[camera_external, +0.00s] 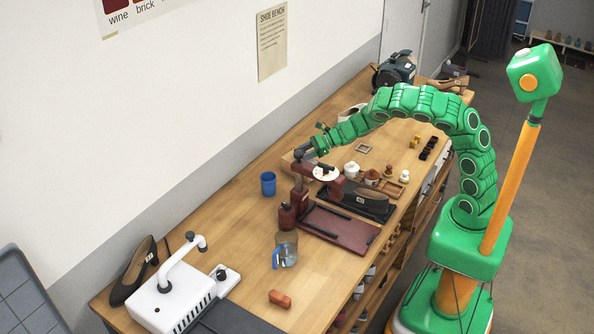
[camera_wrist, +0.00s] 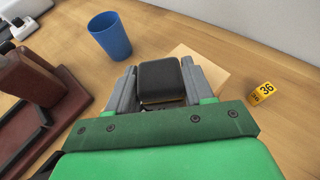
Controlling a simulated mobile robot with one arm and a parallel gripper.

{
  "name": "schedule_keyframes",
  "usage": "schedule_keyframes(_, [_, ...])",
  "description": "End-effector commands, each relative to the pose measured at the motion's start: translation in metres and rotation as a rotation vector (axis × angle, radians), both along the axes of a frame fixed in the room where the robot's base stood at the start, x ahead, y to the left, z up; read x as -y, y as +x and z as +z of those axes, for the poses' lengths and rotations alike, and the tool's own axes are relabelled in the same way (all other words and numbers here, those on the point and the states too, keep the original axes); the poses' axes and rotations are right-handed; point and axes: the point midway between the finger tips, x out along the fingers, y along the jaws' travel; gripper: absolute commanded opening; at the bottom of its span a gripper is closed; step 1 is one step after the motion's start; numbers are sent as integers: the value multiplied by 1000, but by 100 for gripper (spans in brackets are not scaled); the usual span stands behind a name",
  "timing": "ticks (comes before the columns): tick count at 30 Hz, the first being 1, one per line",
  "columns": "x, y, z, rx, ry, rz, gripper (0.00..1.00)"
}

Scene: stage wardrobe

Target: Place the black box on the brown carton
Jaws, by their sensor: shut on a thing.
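The black box (camera_wrist: 161,77) is held between the two grey fingers of my gripper (camera_wrist: 160,84), which is shut on it, in the wrist view. The brown carton (camera_wrist: 208,72) is a light tan flat-topped shape on the bench. It shows behind and to the right of the box, partly hidden by the box and a finger. I cannot tell whether the box touches the carton. In the external view my gripper (camera_external: 313,149) is low over the bench, behind the dark red machine. The box is small and hard to make out there.
A blue cup (camera_external: 268,184) stands on the bench left of my gripper. A yellow block marked 36 (camera_wrist: 262,92) lies to the right in the wrist view. The dark red machine (camera_external: 300,188) stands close in front. A white machine (camera_external: 172,300) is at the near left.

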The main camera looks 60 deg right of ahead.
Motion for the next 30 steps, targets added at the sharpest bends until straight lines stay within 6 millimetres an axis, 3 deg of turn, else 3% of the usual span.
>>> schedule_keyframes(11, [0,0,-3,0,0,0,22])
schedule_keyframes(12, [0,0,-3,1,1,0,55])
schedule_keyframes(17, [0,0,-2,1,1,0,77])
schedule_keyframes(30, [3,-3,2,1,-1,-1,77])
